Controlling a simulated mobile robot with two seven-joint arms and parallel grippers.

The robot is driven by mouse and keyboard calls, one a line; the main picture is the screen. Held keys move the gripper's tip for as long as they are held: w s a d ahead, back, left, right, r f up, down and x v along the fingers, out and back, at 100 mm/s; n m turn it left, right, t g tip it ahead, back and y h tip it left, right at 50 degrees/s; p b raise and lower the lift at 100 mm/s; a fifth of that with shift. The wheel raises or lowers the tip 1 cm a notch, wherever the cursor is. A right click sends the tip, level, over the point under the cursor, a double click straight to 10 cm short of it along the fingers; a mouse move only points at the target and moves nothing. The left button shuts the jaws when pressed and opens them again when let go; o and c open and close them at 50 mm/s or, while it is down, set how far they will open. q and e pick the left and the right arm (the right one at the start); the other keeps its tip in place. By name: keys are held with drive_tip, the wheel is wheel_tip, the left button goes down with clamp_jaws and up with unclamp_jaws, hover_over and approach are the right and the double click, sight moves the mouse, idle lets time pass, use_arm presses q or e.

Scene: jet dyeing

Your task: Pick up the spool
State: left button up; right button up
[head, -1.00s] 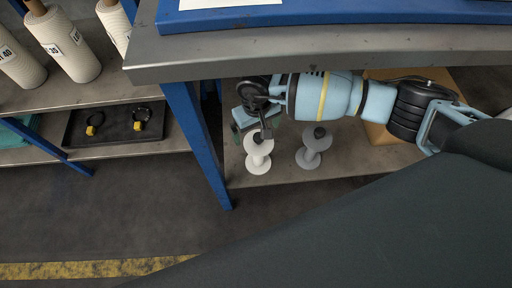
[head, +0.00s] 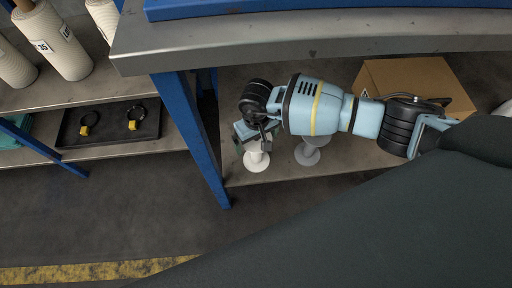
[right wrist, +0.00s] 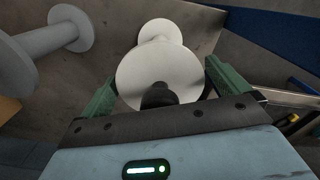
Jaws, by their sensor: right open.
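A white spool (head: 256,160) stands on the lower shelf of the workbench in the head view, its upper part hidden by my right gripper. A grey spool (head: 308,153) stands just to its right, partly behind my right arm. My right gripper (head: 256,138) is at the top of the white spool. The grey spool (right wrist: 45,45) is at the upper left there. My left gripper is not in view.
A cardboard box (head: 415,82) sits on the lower shelf (head: 240,178) behind my right arm. A blue table leg (head: 190,135) is left of the spools. The grey benchtop (head: 330,42) overhangs the shelf. A side rack holds yarn cones (head: 55,40) and a black tray (head: 108,125).

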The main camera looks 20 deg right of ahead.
drive_tip(key=shift+c, duration=0.8)
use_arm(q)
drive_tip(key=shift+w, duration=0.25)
use_arm(e)
drive_tip(key=c, duration=1)
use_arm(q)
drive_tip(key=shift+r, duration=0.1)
use_arm(e)
drive_tip(key=shift+r, duration=0.1)
